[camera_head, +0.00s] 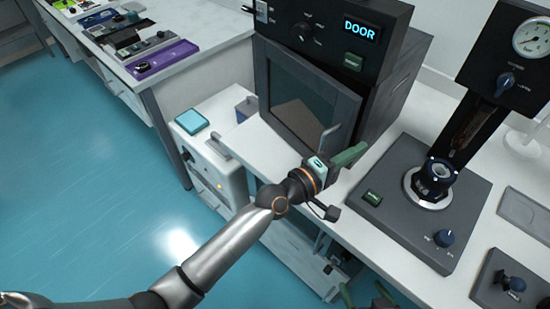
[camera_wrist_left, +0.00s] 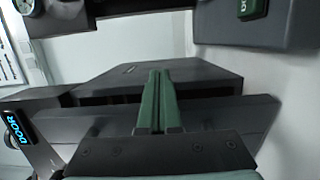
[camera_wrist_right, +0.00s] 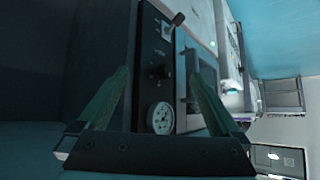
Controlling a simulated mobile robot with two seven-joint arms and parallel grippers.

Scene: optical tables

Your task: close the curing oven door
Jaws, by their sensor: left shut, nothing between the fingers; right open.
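The curing oven (camera_head: 400,75) stands on the white table, its display (camera_head: 361,29) reading DOOR. Its dark-framed door (camera_head: 300,92) with a window looks slightly ajar; the exact gap is hard to tell. My left gripper (camera_head: 350,155) is shut and empty by the door's lower right corner. In the left wrist view its green fingers (camera_wrist_left: 158,100) lie together in front of a dark panel (camera_wrist_left: 225,115), probably the door; contact cannot be told. My right gripper (camera_head: 367,296) is partly in view at the bottom edge. Its fingers (camera_wrist_right: 158,100) are spread and empty in the right wrist view.
A press with a round gauge (camera_head: 533,37) and a grey base (camera_head: 400,215) stands right of the oven. A small grey device with a dark knob (camera_head: 512,285) sits at the lower right. A purple tray (camera_head: 165,60) lies on the table at upper left. Teal floor is open at left.

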